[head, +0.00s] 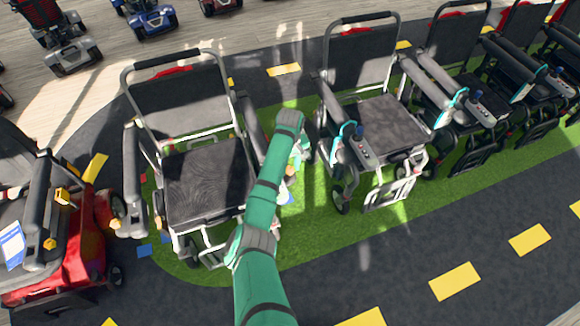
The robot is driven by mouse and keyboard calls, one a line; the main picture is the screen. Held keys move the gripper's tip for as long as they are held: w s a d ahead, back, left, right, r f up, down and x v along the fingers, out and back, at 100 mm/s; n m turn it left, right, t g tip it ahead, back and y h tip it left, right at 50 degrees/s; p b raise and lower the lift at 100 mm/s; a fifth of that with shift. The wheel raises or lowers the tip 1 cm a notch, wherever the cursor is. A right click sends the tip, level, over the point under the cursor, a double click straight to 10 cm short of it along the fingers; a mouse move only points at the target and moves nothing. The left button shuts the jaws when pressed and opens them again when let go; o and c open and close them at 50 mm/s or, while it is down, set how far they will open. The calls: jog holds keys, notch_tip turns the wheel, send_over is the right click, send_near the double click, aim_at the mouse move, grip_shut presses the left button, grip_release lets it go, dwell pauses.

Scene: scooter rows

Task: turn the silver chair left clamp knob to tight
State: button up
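A wheelchair with a silver frame and black seat (205,180) stands left of my arm. A second silver-framed chair (382,125) stands to the right of my arm; I cannot tell for certain which one is the task's silver chair. My green arm reaches up between them and bends down at its far end beside the left chair's right-hand armrest. My gripper's fingers are hidden behind my forearm, so their opening and any contact do not show. I cannot make out a clamp knob clearly; a small tan part (290,170) shows beside my forearm.
More wheelchairs (470,80) stand in a row to the right. A red scooter (75,250) is close at the left. Green turf (320,235) lies open in front of the second chair, bordered by dark floor with yellow dashes (455,281).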

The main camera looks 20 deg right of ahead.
jog(key=c, duration=0.8)
jog(key=shift+m, duration=0.4)
jog(key=m, duration=0.3)
jog(key=shift+m, duration=0.4)
jog(key=m, duration=0.5)
jog(key=shift+w, duration=0.1)
jog(key=m, duration=0.6)
jog(key=shift+m, duration=0.3)
jog(key=m, duration=0.5)
jog(key=shift+m, duration=0.3)
